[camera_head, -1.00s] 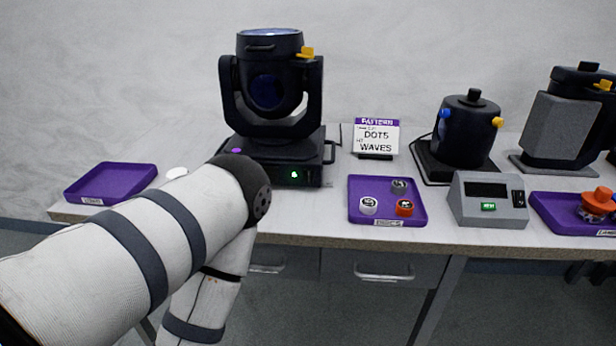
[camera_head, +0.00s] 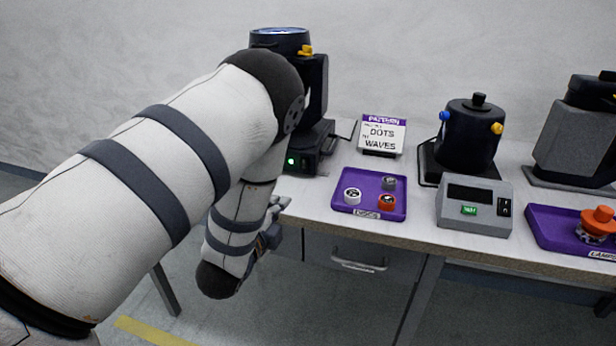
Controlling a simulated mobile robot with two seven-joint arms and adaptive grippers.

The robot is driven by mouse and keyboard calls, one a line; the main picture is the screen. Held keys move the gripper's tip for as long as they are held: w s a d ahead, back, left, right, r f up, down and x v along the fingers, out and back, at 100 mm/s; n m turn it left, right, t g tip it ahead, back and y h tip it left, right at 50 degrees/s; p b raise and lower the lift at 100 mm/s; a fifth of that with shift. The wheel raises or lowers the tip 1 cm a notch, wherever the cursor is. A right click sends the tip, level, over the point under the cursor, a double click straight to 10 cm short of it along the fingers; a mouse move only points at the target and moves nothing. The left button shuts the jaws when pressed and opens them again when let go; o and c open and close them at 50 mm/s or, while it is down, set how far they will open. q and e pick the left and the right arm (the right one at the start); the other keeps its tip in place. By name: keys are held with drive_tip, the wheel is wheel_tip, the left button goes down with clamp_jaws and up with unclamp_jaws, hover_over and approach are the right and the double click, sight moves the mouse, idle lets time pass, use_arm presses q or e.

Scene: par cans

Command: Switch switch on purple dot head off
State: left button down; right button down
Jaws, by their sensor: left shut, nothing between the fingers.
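The black moving head (camera_head: 318,85) stands at the back left of the table, largely hidden behind my left arm. A green light glows on the front of its base (camera_head: 308,158). The purple dot seen earlier on its base is now covered by my arm, and I cannot make out its switch. My left gripper (camera_head: 280,208) shows only in part, small, behind my forearm near the table's front edge. It is shut and empty, apart from the base and lower than the green light. My right gripper is out of view.
A purple tray (camera_head: 344,207) with three small discs lies right of the base. Behind it stands a pattern sign (camera_head: 382,136). Further right are a grey box with display (camera_head: 475,220), a black can (camera_head: 470,135), a grey-black lamp (camera_head: 575,140) and another purple tray (camera_head: 545,225).

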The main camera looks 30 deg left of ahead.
sight(303, 168)
use_arm(q)
drive_tip(key=shift+w+a+r+m, duration=0.1)
drive_tip(key=shift+w+r+m, duration=0.2)
drive_tip(key=shift+r, duration=0.3)
drive_tip(key=shift+a, duration=0.1)
